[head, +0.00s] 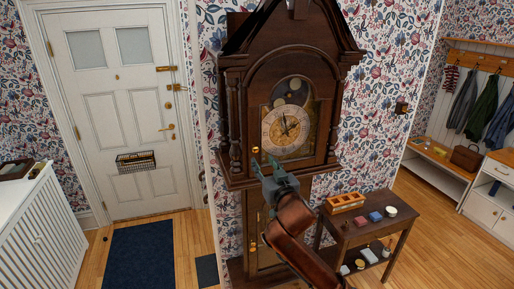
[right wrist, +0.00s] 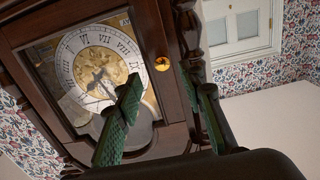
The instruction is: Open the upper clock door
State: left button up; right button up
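The tall dark wooden clock (head: 232,110) stands against the papered wall. Its upper clock door (head: 318,145) has an arched frame around the dial (head: 286,130) and appears shut. A small brass knob (head: 255,150) sits at the door's lower left; it also shows in the right wrist view (right wrist: 162,64). My right gripper (head: 270,167) is just below and in front of the knob. In the right wrist view its green-padded fingers (right wrist: 162,105) are apart, with nothing between them, and the knob is beyond their gap. Contact with the clock cannot be told. My left gripper is out of view.
A small dark table (head: 352,232) with an orange tray, small boxes and a cup stands right of the clock, near my right arm. A white door (head: 120,110) and blue mat (head: 139,255) are at left. Wood floor is free at right.

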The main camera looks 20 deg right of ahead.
aim_at(256, 150)
jog(key=w, duration=0.2)
jog(key=w+p, duration=0.1)
jog(key=w, duration=0.4)
jog(key=shift+w+a+r, duration=0.25)
jog(key=shift+r, duration=0.1)
jog(key=shift+c, duration=0.4)
grip_shut()
